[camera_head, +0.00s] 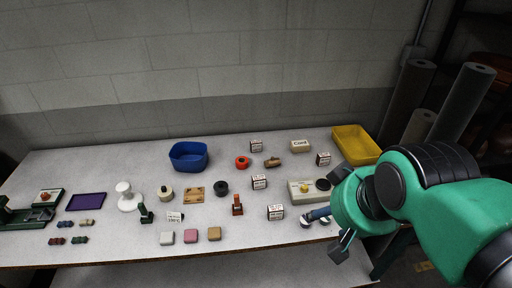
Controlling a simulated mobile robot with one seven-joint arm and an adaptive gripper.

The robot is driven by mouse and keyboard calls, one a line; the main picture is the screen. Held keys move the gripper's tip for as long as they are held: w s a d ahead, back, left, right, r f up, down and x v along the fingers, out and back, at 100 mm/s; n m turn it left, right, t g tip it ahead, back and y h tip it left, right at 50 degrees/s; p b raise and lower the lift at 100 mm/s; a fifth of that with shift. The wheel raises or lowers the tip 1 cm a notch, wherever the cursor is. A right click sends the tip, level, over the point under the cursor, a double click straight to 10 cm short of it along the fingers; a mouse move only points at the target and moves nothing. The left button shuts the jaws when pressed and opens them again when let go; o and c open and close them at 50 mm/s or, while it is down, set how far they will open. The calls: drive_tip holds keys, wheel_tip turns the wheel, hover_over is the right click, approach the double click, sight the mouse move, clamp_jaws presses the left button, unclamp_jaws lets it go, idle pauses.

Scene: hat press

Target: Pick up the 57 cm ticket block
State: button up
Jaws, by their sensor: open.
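Several small white ticket blocks with dark and red print stand on the grey table: one at the back (256,146), one at the back right (323,159), one in the middle (259,182) and one near the front (275,212). Their print is too small to read, so I cannot tell which is the 57 cm one. My gripper (321,235) is open at the table's front right edge, with its fingers apart and nothing seen between them. The front ticket block is the closest to it, a little to its left and apart from it.
A cream box with a yellow knob (306,189) lies just behind my gripper. A yellow bin (356,145), a blue bin (188,156) and a "Cord" box (301,146) stand farther back. An orange-red stamp-like tool (237,206) stands left of the front block.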

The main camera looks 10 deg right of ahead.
drive_tip(key=shift+w, duration=0.1)
drive_tip(key=w+r+m+g+p, duration=0.1)
drive_tip(key=w+r+m+p, duration=0.1)
drive_tip(key=w+r, duration=0.5)
drive_tip(key=w+r+m+p, duration=0.2)
drive_tip(key=w+p, duration=0.1)
drive_tip(key=w, duration=0.8)
drive_tip(key=w+a+m+g+p, duration=0.25)
drive_tip(key=w+m+p, duration=0.2)
drive_tip(key=w, duration=1.55)
drive_tip(key=w+a+f+m+p, duration=0.15)
drive_tip(key=w+f, duration=0.25)
drive_tip(key=w, duration=0.4)
drive_tip(key=w+a+f+m+p, duration=0.1)
drive_tip(key=w+f+m+p, duration=0.1)
drive_tip(key=w+f, duration=0.4)
drive_tip(key=w+a+f+m+g+p, duration=0.2)
drive_tip(key=w+f+m+p, duration=0.2)
drive_tip(key=w+f, duration=0.9)
wheel_tip(320, 180, down, 4)
drive_tip(key=shift+f+m, duration=0.1)
drive_tip(key=shift+m, duration=0.3)
